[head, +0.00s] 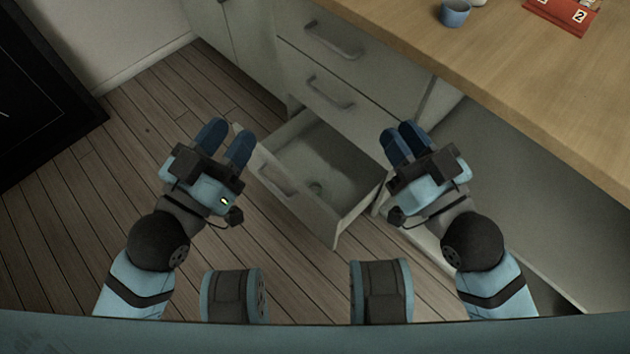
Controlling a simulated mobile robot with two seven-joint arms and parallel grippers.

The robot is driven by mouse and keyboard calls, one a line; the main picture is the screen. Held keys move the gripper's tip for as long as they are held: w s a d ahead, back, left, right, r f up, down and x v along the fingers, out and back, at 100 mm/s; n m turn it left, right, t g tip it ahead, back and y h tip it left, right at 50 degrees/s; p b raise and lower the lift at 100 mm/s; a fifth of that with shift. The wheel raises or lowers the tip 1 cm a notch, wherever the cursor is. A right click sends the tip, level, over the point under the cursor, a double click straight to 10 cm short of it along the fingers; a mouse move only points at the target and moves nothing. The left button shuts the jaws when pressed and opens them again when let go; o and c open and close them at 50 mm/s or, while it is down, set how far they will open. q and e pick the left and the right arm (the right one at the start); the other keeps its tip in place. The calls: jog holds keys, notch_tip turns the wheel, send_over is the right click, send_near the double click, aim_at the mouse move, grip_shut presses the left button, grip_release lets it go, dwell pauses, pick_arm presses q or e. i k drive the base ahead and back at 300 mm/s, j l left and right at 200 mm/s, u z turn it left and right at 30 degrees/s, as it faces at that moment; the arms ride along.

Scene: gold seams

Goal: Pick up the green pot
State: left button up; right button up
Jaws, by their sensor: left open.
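No pot that I can clearly make out as green is in view. My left gripper (225,142) is open and empty, just left of the drawer. My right gripper (405,142) is over the drawer's right side, with nothing seen in it. Its two blue fingers look close together, and I cannot tell whether they touch.
A wooden counter (520,95) spans the upper right, with a blue cup (455,13) and a red number block (562,16) on it. Closed drawers (333,92) are behind the open one. Bare wooden floor (100,190) lies to the left.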

aim_at(316, 186)
jog(key=u, duration=1)
jog(key=i+j+u, duration=0.15)
jog(key=u, duration=0.2)
jog(key=i+u, duration=0.15)
jog(key=u, duration=0.15)
jog(key=i+j+u, duration=0.1)
jog(key=u, duration=0.25)
jog(key=i+z, duration=0.4)
jog(key=i, duration=0.35)
jog(key=i+j+z, duration=0.15)
jog(key=i+z, duration=0.2)
jog(key=i, duration=0.4)
jog(key=i+z, duration=0.15)
jog(key=z, duration=0.25)
jog(key=i+z, duration=0.15)
jog(key=z, duration=0.2)
jog(key=i+j+z, duration=0.1)
jog(key=z, duration=0.3)
jog(key=i+j+z, duration=0.1)
jog(key=z, duration=3.7)
jog(key=j+z, duration=0.1)
jog(key=z, duration=0.15)
